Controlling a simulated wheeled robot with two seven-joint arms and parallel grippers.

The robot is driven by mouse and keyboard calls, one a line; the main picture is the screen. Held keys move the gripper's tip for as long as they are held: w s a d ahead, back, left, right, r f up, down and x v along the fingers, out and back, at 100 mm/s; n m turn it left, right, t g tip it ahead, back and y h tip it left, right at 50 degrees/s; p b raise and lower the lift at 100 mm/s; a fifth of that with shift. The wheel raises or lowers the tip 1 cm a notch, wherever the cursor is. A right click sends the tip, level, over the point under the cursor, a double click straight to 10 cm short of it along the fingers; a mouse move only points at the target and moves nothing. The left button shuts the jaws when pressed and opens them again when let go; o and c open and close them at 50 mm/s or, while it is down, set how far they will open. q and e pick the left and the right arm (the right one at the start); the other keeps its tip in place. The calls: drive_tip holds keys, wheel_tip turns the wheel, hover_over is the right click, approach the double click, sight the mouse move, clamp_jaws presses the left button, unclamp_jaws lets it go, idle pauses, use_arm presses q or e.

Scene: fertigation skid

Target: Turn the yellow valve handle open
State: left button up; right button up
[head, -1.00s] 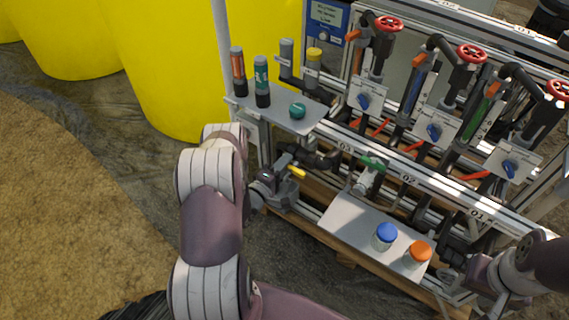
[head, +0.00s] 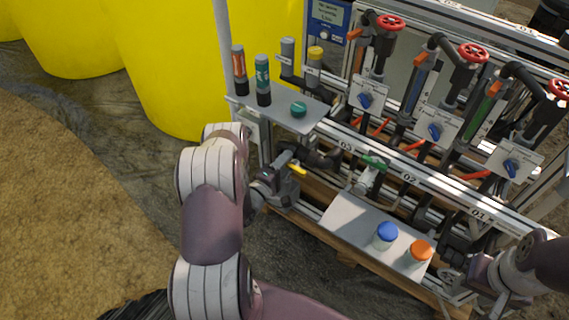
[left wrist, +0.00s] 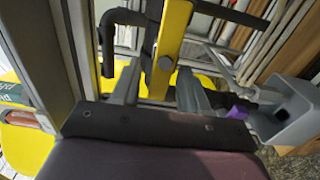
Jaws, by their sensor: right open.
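The yellow valve handle (head: 298,169) is a short bar low on the skid's left end, beside dark pipework. My left gripper (head: 288,176) is at it, and its own links hide part of the valve. In the left wrist view the yellow handle (left wrist: 172,45) stands between the two fingers of my left gripper (left wrist: 158,90). A gap shows on its left side; the right finger is close to it, and contact cannot be told. My right gripper (head: 468,284) is at the lower right near the skid's front, with its fingers small and partly hidden.
A grey shelf (head: 290,118) with bottles and a green-capped item is just above my left gripper. A lower shelf (head: 350,222) carries a blue-capped jar (head: 385,235) and an orange-capped jar (head: 419,253). A grey box-like part (left wrist: 288,112) is right of the fingers.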

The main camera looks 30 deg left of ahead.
use_arm(q)
drive_tip(key=s+a+p, duration=0.1)
drive_tip(key=s+p, duration=0.1)
drive_tip(key=s, duration=1)
drive_tip(key=shift+s, duration=0.35)
